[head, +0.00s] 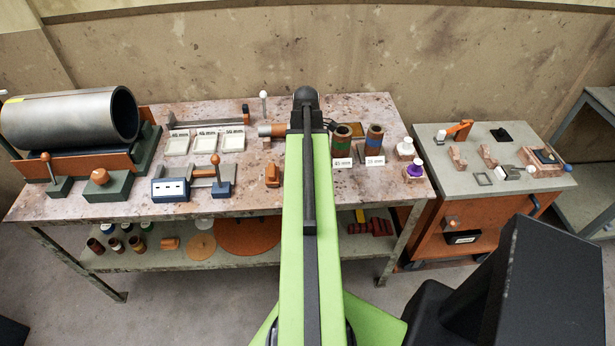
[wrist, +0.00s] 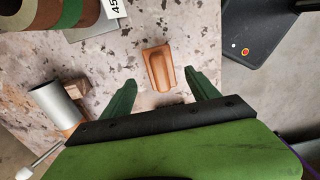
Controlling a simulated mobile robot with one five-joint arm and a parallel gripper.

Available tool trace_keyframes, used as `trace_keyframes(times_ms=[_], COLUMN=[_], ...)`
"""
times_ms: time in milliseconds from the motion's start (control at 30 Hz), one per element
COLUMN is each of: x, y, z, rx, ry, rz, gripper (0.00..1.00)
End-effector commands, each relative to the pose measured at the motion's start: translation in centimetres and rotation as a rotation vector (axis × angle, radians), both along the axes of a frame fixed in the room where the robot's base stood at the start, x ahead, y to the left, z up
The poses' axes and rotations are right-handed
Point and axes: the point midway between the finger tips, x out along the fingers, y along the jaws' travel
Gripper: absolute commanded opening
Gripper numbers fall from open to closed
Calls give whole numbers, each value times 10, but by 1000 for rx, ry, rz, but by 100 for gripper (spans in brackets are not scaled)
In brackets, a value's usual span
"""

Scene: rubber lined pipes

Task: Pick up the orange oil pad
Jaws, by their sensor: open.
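The orange oil pad (head: 272,175) is a small block near the front edge of the worktable, just left of my arm in the head view. In the wrist view the orange pad (wrist: 158,62) lies on the speckled tabletop, with a raised grip shape on top. My gripper (wrist: 160,79) is open and empty, its two dark green fingers spread to either side of the pad in the picture. The pad appears beyond and between the fingertips; I cannot tell the height gap. In the head view my gripper is hidden by my arm.
A metal cylinder with an orange end (wrist: 58,105) lies left of the gripper. Banded upright cylinders (head: 341,143) with labels stand right of my arm. White trays (head: 205,143) and a blue-and-white device (head: 171,189) are to the left. The table's front edge is close to the pad.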

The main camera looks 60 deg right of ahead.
Motion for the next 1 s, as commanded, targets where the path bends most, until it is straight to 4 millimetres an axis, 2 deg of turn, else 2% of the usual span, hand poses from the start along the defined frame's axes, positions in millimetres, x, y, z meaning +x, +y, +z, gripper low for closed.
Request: trace_keyframes(times_ms=[33, 133, 200, 433, 900, 933, 1000], x=[-2, -2, -2, -2, -1, -1, -1], y=[0, 0, 0, 0, 0, 0, 0], z=[-19, -35, -39, -35, -35, -35, -35], rx=[0, 0, 0, 0, 0, 0, 0], ry=[0, 0, 0, 0, 0, 0, 0], rz=[0, 1, 1, 1, 1, 1, 1], gripper=[69, 69, 69, 68, 6, 2, 1])
